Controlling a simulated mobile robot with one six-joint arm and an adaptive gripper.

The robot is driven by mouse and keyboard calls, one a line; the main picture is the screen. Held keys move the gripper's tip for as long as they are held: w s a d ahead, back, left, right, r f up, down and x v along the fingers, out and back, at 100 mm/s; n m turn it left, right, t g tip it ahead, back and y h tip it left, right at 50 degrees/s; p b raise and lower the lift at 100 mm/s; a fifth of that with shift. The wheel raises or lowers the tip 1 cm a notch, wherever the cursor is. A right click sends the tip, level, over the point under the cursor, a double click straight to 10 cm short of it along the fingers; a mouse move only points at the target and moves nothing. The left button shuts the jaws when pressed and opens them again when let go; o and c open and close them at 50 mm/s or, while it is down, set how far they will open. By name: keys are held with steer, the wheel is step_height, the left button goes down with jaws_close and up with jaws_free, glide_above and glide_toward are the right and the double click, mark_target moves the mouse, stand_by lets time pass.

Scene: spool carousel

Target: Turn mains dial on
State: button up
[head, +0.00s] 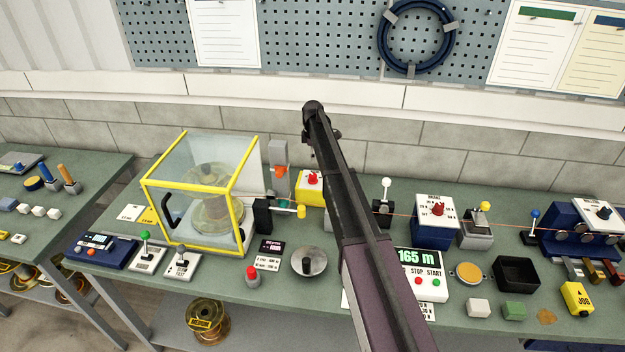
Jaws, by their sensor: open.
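My dark arm rises from the bottom edge across the middle of the head view and partly covers the area beside the yellow box. I cannot make out my gripper's fingers.
A yellow-framed clear guard (240,200) over a spool stands left of the box. A blue box with a red dial (437,208), levers and a counter display (416,258) stand to the right. Bare bench (215,283) shows at the front left.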

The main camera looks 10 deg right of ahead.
mark_target(313, 175)
steer(key=shift+w+f+b, duration=0.1)
steer(key=shift+f+b, duration=4.6)
steer(key=shift+f, duration=0.3)
steer(key=shift+c, duration=0.2)
jaws_close()
